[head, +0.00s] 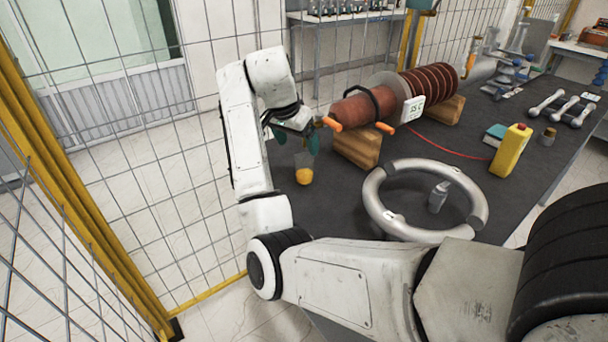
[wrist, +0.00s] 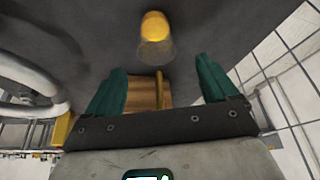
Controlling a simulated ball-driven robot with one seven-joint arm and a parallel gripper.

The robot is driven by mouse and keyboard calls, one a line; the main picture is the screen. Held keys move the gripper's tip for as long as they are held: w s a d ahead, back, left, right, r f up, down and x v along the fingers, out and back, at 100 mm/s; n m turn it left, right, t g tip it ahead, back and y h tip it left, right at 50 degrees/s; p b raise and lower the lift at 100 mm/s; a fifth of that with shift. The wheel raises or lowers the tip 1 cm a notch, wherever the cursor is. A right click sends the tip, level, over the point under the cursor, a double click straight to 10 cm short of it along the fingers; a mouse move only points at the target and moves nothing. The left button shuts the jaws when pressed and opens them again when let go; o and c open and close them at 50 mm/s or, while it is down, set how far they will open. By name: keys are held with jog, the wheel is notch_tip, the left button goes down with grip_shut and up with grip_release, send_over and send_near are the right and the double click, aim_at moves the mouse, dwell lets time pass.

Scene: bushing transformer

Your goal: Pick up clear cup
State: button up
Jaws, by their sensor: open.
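The clear cup (head: 304,168) stands upright on the dark table near its left end, with orange-yellow contents in its lower part. In the wrist view the cup (wrist: 155,38) shows at the top, a little left of centre, beyond the fingertips. My gripper (head: 296,140) is just above and close to the cup in the head view. In the wrist view its two green fingers (wrist: 160,78) are spread wide apart, with nothing held between them. The cup lies in line with the gap between the fingers. Whether the fingertips overlap the cup's rim in height, I cannot tell.
A brown ribbed bushing (head: 430,82) rests on wooden blocks (head: 357,148) right of the cup. A metal ring (head: 375,205) lies in front, around a small grey cylinder. A yellow bottle (head: 511,150) stands farther right. A wire fence (head: 180,140) runs along the left.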

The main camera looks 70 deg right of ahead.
aim_at(302, 154)
jog(key=shift+x, duration=2.6)
jog(key=shift+s+a, duration=0.1)
jog(key=shift+s, duration=0.05)
jog(key=shift+c, duration=0.4)
jog(key=c, duration=1.4)
